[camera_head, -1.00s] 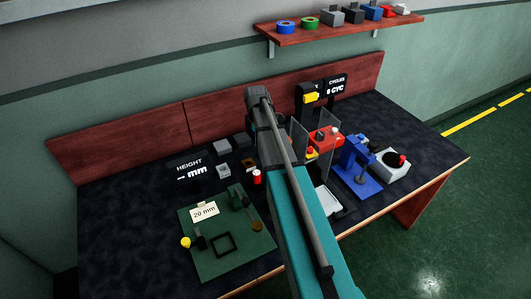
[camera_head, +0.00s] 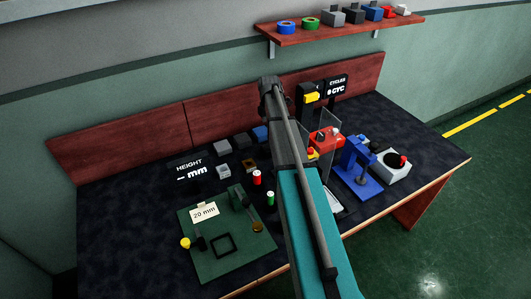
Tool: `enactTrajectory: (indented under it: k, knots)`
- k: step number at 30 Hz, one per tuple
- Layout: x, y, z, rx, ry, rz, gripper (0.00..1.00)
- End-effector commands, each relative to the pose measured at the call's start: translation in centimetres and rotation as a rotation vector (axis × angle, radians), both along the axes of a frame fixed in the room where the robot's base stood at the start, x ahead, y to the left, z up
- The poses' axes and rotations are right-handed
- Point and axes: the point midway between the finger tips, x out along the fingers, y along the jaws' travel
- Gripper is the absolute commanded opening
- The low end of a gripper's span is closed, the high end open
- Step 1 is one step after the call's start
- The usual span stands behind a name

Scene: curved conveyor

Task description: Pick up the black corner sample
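A small black block (camera_head: 242,141) sits at the back of the dark bench, in a row between a grey block (camera_head: 222,147) and a blue block (camera_head: 261,134). It may be the black corner sample, but it is too small to make out a corner shape. A black square frame (camera_head: 223,245) lies on the green mat (camera_head: 205,270). My teal and grey arm reaches over the bench from the lower right. My gripper cannot be made out; the arm hides whatever is behind it.
A light grey block (camera_head: 223,171), a brown block (camera_head: 250,165), a red cylinder (camera_head: 257,178) and a green cylinder (camera_head: 270,198) stand nearby. A blue press (camera_head: 357,165) and a white device (camera_head: 392,168) stand right of my arm. A shelf (camera_head: 340,28) hangs above.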

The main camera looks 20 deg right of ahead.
Motion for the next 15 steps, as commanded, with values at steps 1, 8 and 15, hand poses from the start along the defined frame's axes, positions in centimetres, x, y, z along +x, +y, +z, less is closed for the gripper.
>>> enactTrajectory:
  k: [1,8,15]
  knots:
    - [0.0,0.0,-0.3,0.0,0.0,-0.001,1.0]
    - [0.0,0.0,-1.8,0.0,0.0,-0.001,1.0]
    - [0.0,-0.1,-3.7,0.0,0.0,-0.002,1.0]
